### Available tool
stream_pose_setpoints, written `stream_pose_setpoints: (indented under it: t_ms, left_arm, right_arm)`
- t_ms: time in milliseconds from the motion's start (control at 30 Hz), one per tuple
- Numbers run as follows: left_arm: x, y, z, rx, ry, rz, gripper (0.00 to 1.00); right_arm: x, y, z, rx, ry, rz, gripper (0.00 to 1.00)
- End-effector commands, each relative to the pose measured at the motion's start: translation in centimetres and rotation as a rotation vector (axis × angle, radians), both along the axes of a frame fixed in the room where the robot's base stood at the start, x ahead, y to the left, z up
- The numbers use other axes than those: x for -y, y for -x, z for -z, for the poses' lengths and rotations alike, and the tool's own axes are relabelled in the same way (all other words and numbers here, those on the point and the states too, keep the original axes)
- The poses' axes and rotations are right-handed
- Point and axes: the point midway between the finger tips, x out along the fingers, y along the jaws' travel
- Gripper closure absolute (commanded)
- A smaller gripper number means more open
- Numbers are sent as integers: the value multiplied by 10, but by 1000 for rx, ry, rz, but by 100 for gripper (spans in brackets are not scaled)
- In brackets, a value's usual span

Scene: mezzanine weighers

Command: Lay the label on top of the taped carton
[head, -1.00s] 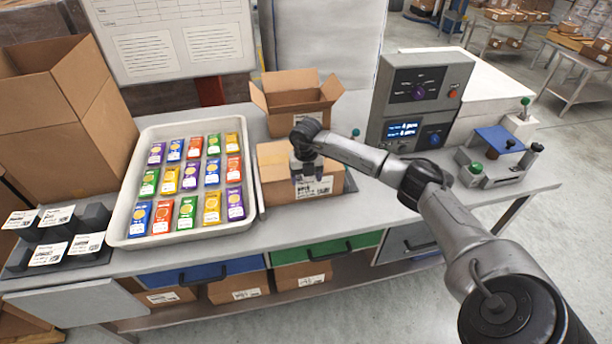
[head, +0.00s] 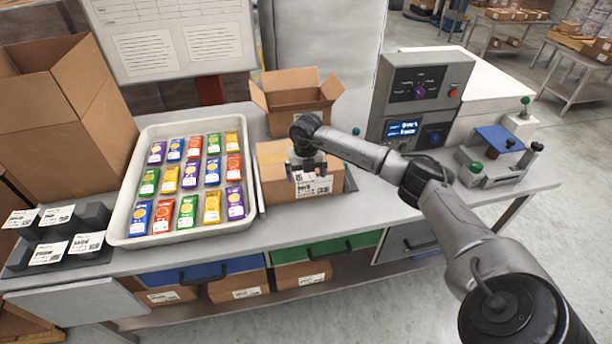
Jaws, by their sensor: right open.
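The closed brown carton (head: 274,185) sits at the middle of the bench, right of the white tray. A white printed label (head: 315,187) shows at the carton's near side, just below my right gripper. I cannot tell whether it lies on the top or the front face, as the fingers cover part of this area. My right gripper (head: 307,171) is open and points down over the carton top. Whether it touches the carton is unclear. Other white labels (head: 53,252) lie on dark stands at the far left. My left gripper is not in view.
The white tray (head: 120,222) holds several rows of coloured packets. An open carton (head: 295,120) stands behind the closed one. A grey control box (head: 420,95) with a lit display stands to the right. A tall open carton (head: 50,120) is at the left.

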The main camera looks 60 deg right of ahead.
Motion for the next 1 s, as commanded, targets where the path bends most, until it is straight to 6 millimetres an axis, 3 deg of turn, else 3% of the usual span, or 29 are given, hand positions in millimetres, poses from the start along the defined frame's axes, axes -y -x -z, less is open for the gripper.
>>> stream_pose_setpoints:
  t_ms: [500, 700, 1000]
  left_arm:
    - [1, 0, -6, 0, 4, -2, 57]
    - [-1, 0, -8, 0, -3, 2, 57]
    - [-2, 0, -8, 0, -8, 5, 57]
  right_arm:
    - [0, 0, -98, 4, 1, 0, 0]
    - [0, 0, -118, 2, -1, 0, 0]
    - [0, 0, -126, 0, 0, 0, 0]
